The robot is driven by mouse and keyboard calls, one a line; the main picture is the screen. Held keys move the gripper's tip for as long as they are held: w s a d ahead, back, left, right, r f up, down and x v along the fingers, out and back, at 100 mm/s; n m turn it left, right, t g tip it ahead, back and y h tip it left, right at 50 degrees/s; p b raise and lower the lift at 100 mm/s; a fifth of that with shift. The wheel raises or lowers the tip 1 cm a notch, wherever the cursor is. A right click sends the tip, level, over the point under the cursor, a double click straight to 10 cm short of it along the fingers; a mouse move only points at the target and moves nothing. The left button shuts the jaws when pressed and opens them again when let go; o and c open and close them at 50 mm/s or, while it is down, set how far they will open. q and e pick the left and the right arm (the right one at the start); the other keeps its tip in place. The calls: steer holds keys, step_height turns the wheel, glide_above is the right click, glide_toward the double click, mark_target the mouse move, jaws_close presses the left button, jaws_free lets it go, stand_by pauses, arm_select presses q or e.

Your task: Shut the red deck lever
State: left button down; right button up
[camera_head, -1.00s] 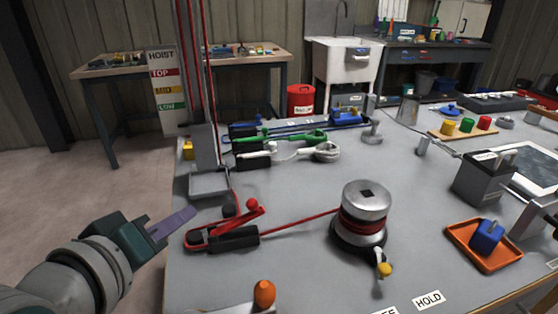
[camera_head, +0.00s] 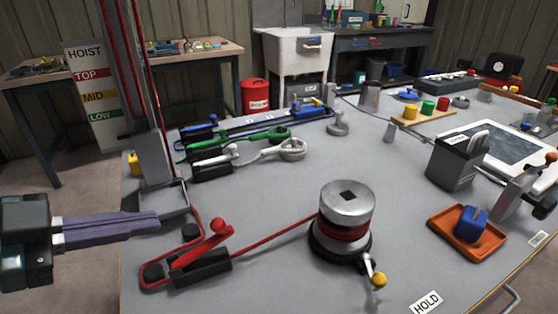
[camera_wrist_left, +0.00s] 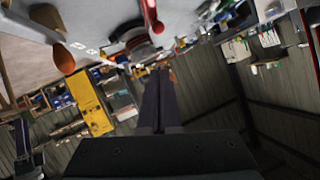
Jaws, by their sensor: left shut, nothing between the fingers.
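The red deck lever (camera_head: 204,244) stands raised at a slant above its black base (camera_head: 203,267), with a round red knob at its upper end. A red rope runs through the base to the silver winch drum (camera_head: 346,204). My left gripper (camera_head: 157,222) comes in from the left with its purple fingers together and empty. In the picture its tips are left of the lever and apart from it. In the left wrist view the shut fingers (camera_wrist_left: 159,100) point away over the table edge.
Green (camera_head: 240,142) and white (camera_head: 240,158) levers stand further back. The hoist post (camera_head: 152,158) rises behind my gripper. An orange tray (camera_head: 450,240) holds a blue block at the right. The table between the lever and the front edge is clear.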

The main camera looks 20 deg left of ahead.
arm_select(q)
steer(key=w+f+b, duration=0.1)
steer(key=w+f, duration=0.1)
steer(key=w+d+f+b, duration=0.1)
steer(key=w+f, duration=0.1)
steer(key=w, duration=0.1)
steer(key=w+d+f+b, duration=0.1)
steer(key=w+f, duration=0.1)
steer(key=shift+w+d+f+b, duration=0.1)
steer(key=shift+w+d+b, duration=0.05)
steer(key=shift+w+b, duration=0.15)
steer(key=shift+s, duration=0.1)
